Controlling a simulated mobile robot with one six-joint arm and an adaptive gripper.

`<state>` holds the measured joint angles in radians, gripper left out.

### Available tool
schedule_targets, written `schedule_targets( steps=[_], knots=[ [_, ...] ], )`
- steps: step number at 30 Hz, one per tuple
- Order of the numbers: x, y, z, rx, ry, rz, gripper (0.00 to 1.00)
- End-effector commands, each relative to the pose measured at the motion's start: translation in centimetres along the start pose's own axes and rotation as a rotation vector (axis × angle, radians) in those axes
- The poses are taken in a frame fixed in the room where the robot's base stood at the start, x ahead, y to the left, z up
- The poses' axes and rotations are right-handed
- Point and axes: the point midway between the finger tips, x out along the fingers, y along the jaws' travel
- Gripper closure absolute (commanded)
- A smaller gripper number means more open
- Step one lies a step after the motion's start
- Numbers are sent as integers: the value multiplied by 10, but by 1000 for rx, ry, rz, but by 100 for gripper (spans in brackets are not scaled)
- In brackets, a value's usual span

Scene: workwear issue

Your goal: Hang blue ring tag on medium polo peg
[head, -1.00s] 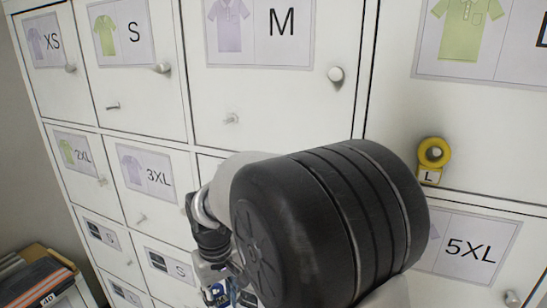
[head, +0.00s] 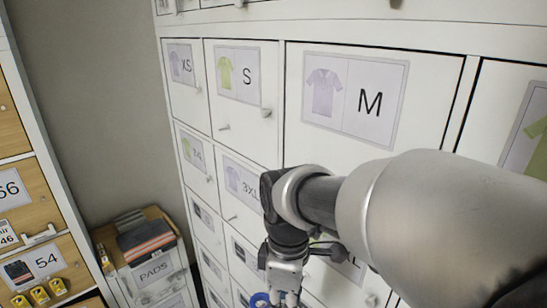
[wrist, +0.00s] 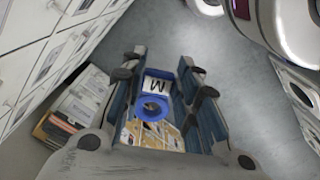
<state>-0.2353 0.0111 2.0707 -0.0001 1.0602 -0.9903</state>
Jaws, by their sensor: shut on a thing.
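The blue ring tag (wrist: 152,106) is a blue ring with a white label lettered M. It sits between the fingers of my gripper (wrist: 160,88) in the wrist view, and my gripper is shut on it. In the head view my gripper (head: 280,282) points down low in front of the cabinet, with part of the blue ring (head: 261,299) showing at the bottom edge. The door with the lilac polo picture and M (head: 355,97) is up and right of my gripper. Its peg does not show; my arm covers the lower part of that door.
The S door (head: 238,75) left of it has a small peg (head: 224,127) and a knob (head: 265,112). A pads cabinet (head: 152,272) with folded clothing on top stands at lower left, beside wooden drawers (head: 40,262). Grey floor (wrist: 235,90) is open below my gripper.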

Motion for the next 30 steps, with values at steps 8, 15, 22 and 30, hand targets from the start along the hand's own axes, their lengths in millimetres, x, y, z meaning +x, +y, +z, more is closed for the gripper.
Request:
schedule_targets(
  steps=[8, 15, 22, 30],
  knots=[
    [1, 1, 0, 4, 0, 0, 83],
    [51, 16, 4, 166, -4, -5, 83],
    [160, 50, 17, 560, -5, -6, 83],
    [274, 81, 39, 1001, -4, -3, 83]
  ],
)
